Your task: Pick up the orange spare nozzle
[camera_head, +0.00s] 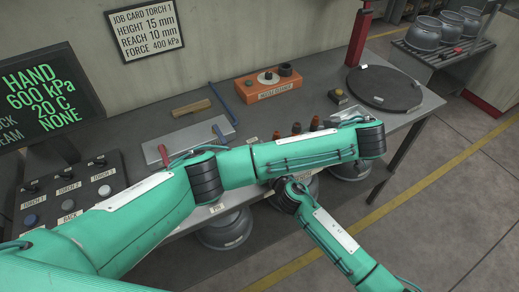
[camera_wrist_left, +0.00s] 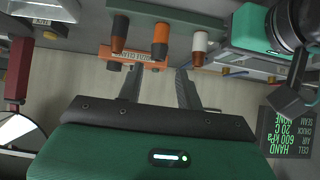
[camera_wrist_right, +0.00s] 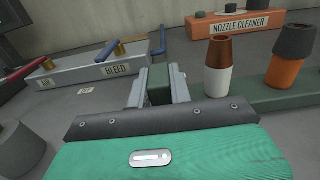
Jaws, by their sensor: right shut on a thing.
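The orange spare nozzle (camera_wrist_right: 284,73), with a dark tip, stands upright on the green rack (camera_wrist_right: 250,98) in the right wrist view. It is the middle nozzle in the head view (camera_head: 296,128) and also shows in the left wrist view (camera_wrist_left: 160,42). A white nozzle with a copper tip (camera_wrist_right: 219,70) and a dark nozzle (camera_wrist_left: 119,38) stand on either side. My left gripper (camera_wrist_left: 156,75) is open and empty, apart from the nozzles. My right gripper (camera_wrist_right: 157,72) is shut on a green block (camera_wrist_right: 159,86) at the rack's end. The head view hides its fingers behind my left arm.
An orange nozzle cleaner (camera_head: 269,86) stands behind the rack. The bleed plate (camera_wrist_right: 95,71) with levers lies left of it. A dark round plate (camera_head: 384,88) sits at the table's right end. My arms cross closely in front of the rack.

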